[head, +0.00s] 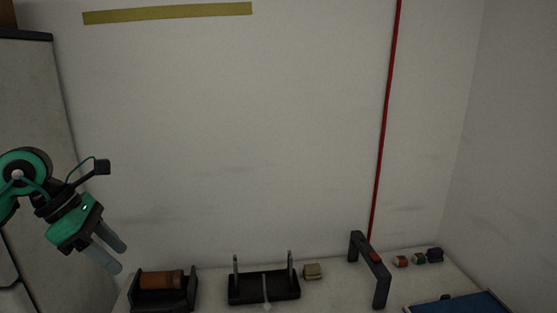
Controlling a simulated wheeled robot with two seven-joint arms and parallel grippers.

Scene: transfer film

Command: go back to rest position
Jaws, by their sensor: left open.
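My left gripper (113,252) is at the left, coming in from the left edge with a green and black wrist. Its two grey fingers point down and to the right, apart, with nothing between them. It is in the air, above and to the left of a black holder with an orange-brown roll. My right gripper is not in view.

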